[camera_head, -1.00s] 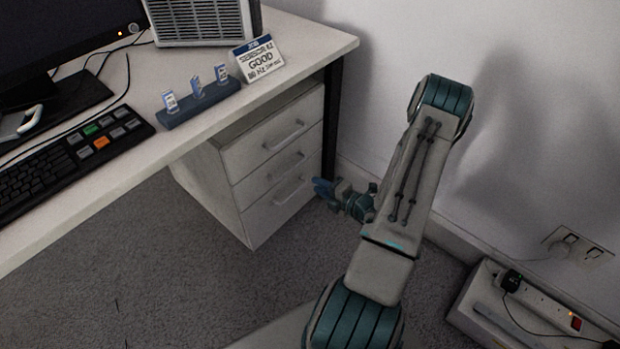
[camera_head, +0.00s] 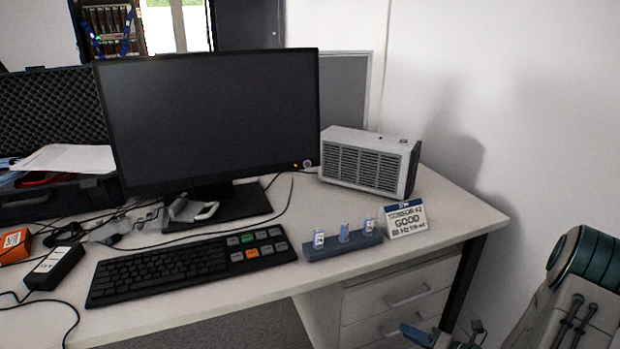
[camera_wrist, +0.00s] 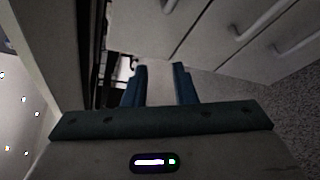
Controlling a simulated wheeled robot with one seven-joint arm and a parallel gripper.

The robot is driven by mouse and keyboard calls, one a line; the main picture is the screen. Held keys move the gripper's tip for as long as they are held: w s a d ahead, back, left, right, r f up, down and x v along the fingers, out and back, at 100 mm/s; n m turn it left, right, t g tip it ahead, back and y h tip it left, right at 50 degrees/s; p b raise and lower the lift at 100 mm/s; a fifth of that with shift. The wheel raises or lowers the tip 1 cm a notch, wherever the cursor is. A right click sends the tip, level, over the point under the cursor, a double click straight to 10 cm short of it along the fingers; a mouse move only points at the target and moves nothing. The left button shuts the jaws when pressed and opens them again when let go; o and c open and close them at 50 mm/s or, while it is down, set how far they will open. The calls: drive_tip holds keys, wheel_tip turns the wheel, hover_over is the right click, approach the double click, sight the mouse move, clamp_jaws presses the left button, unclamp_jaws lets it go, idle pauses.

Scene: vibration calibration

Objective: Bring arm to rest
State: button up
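My arm (camera_head: 578,300) shows at the lower right of the head view, beside the desk's right end and partly cut off by the frame. My gripper (camera_head: 418,334) is low at the bottom edge, in front of the drawers and below the desk top. In the wrist view my gripper (camera_wrist: 159,86) shows two blue fingers standing apart with a pale surface behind the gap. It is open, and I see nothing held between them.
The desk (camera_head: 455,215) carries a monitor (camera_head: 210,120), a keyboard (camera_head: 160,272), a vented box (camera_head: 370,162), a blue holder (camera_head: 342,246) with small labelled pieces and a "GOOD" sign (camera_head: 406,218). Drawers (camera_head: 400,295) sit underneath. A white wall (camera_head: 540,120) stands to the right.

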drive_tip(key=s+a+r+n+g+p, duration=0.3)
drive_tip(key=a+r+n+g+p, duration=0.1)
drive_tip(key=r+n, duration=0.35)
drive_tip(key=s+a+r+n+g+p, duration=0.3)
drive_tip(key=a+r+n+p, duration=0.15)
drive_tip(key=r+n, duration=0.35)
drive_tip(key=s+a+r+n+g+p, duration=0.35)
drive_tip(key=a+r+n, duration=0.2)
drive_tip(key=r, duration=0.35)
drive_tip(key=s+d+r+n+h+p, duration=0.1)
drive_tip(key=s+r+n+h+p, duration=0.1)
drive_tip(key=r+n, duration=0.4)
drive_tip(key=s+d+r+n+t+h+p, duration=0.1)
drive_tip(key=s+r+n+h+p, duration=0.2)
drive_tip(key=r+n+p, duration=0.3)
drive_tip(key=s+r+n+t+h+p, duration=0.1)
drive_tip(key=s+r+n+h+p, duration=0.2)
drive_tip(key=r+n, duration=0.4)
wheel_tip(320, 180, up, 4)
drive_tip(key=shift+d+r+h+p, duration=0.1)
drive_tip(key=shift+d+h+p, duration=0.3)
drive_tip(key=shift+h+p, duration=0.55)
